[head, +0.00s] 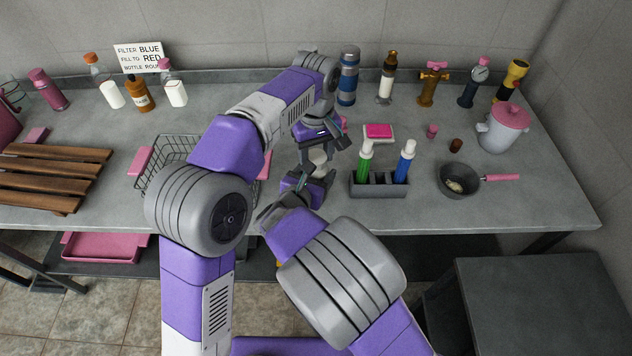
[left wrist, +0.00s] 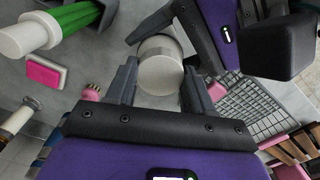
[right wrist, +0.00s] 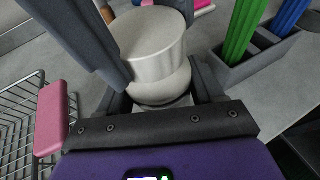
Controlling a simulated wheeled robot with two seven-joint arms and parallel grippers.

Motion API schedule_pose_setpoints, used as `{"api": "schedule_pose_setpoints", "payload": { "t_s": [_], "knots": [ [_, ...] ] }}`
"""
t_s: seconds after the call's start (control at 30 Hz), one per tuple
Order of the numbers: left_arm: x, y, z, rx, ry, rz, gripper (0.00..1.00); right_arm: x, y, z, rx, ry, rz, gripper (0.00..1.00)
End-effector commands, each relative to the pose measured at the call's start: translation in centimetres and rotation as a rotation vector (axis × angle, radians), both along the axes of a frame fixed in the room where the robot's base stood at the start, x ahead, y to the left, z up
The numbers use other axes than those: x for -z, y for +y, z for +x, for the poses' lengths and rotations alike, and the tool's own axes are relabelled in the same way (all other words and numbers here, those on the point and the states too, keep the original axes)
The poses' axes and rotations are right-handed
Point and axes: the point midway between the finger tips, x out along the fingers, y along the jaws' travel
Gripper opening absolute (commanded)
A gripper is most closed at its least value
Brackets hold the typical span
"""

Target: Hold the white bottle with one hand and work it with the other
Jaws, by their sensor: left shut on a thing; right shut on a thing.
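The white bottle (head: 318,157) is held off to the right of the wire basket, between my two grippers. My left gripper (head: 320,148) reaches in from above, with its fingers on either side of the bottle's round white top (left wrist: 160,75). My right gripper (head: 308,190) is shut on the bottle from below and nearer me. In the right wrist view the white bottle (right wrist: 155,50) stands between the right fingers (right wrist: 158,95), with a dark left finger close beside it. The fingers hide much of its lower part.
A wire basket (head: 165,150) with pink handles is close on the left. A pan (head: 459,181), a lidded pot (head: 500,130) and a pink sponge (head: 379,131) lie further right.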

Motion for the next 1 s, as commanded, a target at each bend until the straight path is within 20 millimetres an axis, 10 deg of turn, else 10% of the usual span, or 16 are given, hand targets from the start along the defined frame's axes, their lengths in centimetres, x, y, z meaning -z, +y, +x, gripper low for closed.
{"api": "schedule_pose_setpoints", "payload": {
  "t_s": [0.6,0.77,0.8,1.0],
  "knots": [
    [0.07,0.04,-0.01,1.009,0.001,-0.001,0.16,-0.05,0.02,0.02,-0.001,-0.001,0.000,0.00],
    [0.05,-0.02,-0.04,1.019,0.001,0.000,0.16,-0.05,0.02,0.01,-0.001,-0.001,0.000,0.00],
    [0.06,-0.02,-0.04,1.019,0.001,0.000,0.57,-0.05,0.02,0.01,0.000,-0.001,0.000,0.00],
    [0.06,-0.01,-0.03,1.017,0.000,0.000,0.82,-0.05,0.02,0.01,0.000,-0.001,0.000,0.00]
  ]
}}
